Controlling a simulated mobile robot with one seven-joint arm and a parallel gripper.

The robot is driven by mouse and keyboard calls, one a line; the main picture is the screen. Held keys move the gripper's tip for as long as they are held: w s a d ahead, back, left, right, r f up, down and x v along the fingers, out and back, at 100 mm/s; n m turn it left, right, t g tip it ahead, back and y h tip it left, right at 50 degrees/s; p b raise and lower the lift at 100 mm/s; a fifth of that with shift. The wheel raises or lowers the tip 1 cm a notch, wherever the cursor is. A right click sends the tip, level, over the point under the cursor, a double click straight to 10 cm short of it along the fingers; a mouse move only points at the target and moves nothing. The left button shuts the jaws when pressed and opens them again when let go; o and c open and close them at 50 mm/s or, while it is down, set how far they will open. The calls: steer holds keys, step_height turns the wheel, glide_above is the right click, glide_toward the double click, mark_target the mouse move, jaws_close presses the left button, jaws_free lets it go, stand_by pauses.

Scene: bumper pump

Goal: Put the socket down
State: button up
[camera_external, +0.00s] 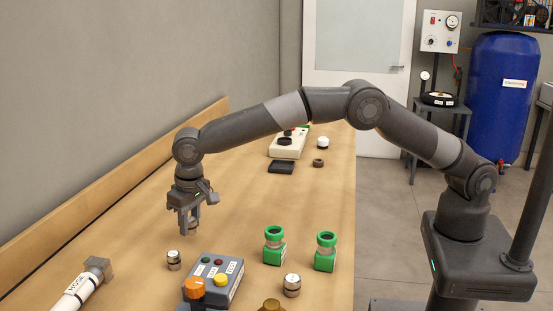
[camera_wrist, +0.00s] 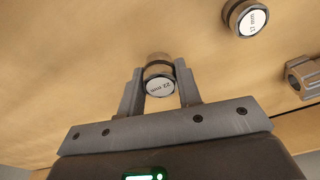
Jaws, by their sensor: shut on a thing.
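My gripper (camera_external: 187,226) hangs above the left part of the wooden bench (camera_external: 240,205), fingers pointing down. It is shut on a short metal socket (camera_wrist: 160,82) whose white end reads "22 mm". In the external view the held socket (camera_external: 194,225) is partly hidden by the fingers. It seems to be clear of the bench top, though the gap is hard to judge. A second socket (camera_external: 174,260) stands on the bench close to the gripper, and it also shows in the wrist view (camera_wrist: 246,17). A third socket (camera_external: 292,285) stands nearer the camera, to the right.
A grey control box (camera_external: 228,281) with knobs stands in front of the gripper. Two green-based fittings (camera_external: 273,246) (camera_external: 325,252) stand right of it. A black tray (camera_external: 282,167) lies farther back. The bench behind the gripper is clear.

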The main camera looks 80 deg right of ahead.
mark_target(191, 232)
steer(key=shift+f, duration=1.5)
steer(key=o, duration=1)
steer(key=shift+f, duration=0.15)
steer(key=shift+o, duration=0.2)
steer(key=r, duration=0.4)
steer(key=s+r, duration=0.1)
steer(key=r, duration=0.7)
steer(key=shift+s+a+r, duration=0.15)
steer(key=shift+s+r, duration=0.05)
steer(key=shift+s, duration=0.05)
